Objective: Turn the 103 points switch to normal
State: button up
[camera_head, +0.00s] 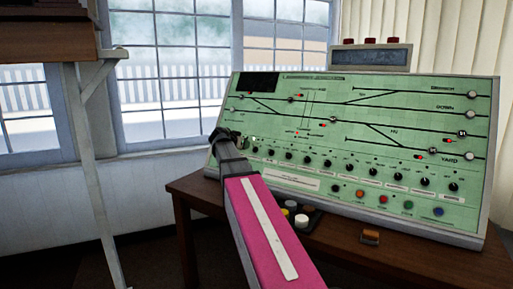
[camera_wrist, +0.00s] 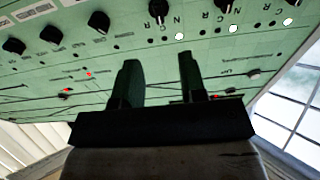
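The green control panel (camera_head: 350,135) slopes up on the desk, with a row of black rotary switches (camera_head: 345,169) across its lower half. Switch labels are too small to read, so I cannot tell which one is 103. In the wrist view the panel appears upside down. There my gripper (camera_wrist: 158,72) has its two dark fingers apart with nothing between them. A black switch (camera_wrist: 158,10) lies beyond the fingertips, near the top edge, with letters N, C, R beside the switches.
Coloured buttons (camera_head: 384,199) line the panel's lower edge. A grey box with red lamps (camera_head: 370,55) stands behind the panel. A small orange-topped block (camera_head: 370,237) and a dark pad with pale buttons (camera_head: 301,220) sit on the wooden desk (camera_head: 430,262). A shelf (camera_head: 45,42) is at left.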

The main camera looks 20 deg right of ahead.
aim_at(254, 147)
jog(key=x, duration=1)
jog(key=shift+d+f, duration=0.1)
jog(key=shift+f, duration=0.05)
jog(key=shift+c, duration=0.3)
jog(key=c, duration=0.5)
